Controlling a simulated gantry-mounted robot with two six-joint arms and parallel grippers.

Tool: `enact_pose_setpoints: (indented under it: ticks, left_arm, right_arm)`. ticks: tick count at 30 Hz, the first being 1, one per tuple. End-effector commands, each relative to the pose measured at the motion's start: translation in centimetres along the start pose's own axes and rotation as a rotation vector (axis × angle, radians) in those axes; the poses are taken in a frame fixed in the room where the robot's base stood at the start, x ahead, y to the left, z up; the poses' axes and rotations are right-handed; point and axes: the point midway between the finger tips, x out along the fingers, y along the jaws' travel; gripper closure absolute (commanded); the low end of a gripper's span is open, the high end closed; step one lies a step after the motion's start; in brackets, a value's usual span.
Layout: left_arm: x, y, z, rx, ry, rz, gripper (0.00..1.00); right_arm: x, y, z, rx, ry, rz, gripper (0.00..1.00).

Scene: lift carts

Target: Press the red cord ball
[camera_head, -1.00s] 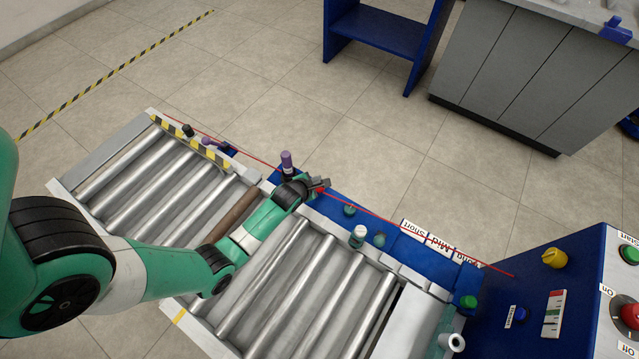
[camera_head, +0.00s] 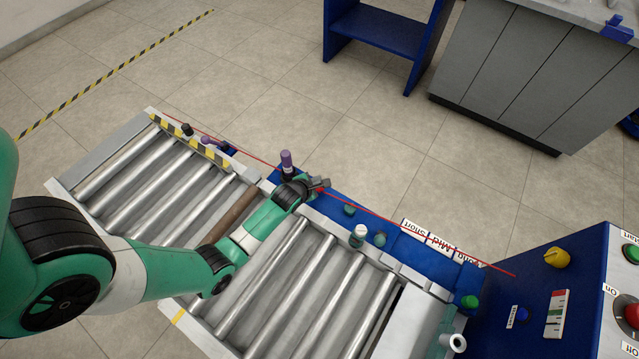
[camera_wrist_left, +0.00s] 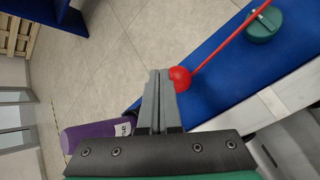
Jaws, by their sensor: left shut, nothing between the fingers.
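The red cord (camera_head: 420,235) runs along the far side of the roller conveyor. The red ball (camera_head: 320,190) on it shows as a small red spot at the tip of my left gripper (camera_head: 322,184). In the left wrist view the red ball (camera_wrist_left: 180,78) lies just right of the shut fingertips (camera_wrist_left: 160,76) and looks close to or touching them. I cannot tell whether they touch. The fingers are together with nothing between them. The cord leads from the ball to the upper right. My right gripper is not in view.
A purple cylinder (camera_head: 287,161) stands left of my gripper. Green knobs (camera_head: 349,210) sit on the blue rail (camera_head: 405,246). Steel rollers (camera_head: 270,270) lie below my arm. A blue control box (camera_head: 590,260) stands at the right.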

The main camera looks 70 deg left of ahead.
Motion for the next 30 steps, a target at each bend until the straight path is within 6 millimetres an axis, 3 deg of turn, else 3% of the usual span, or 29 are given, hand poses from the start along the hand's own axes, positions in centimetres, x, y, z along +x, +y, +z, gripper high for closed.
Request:
enact_pose_setpoints:
  ticks: [30]
  left_arm:
    - [0.68,-0.49,-0.49,0.000,0.000,0.000,1.00]
  right_arm:
    - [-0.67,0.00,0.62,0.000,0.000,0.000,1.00]
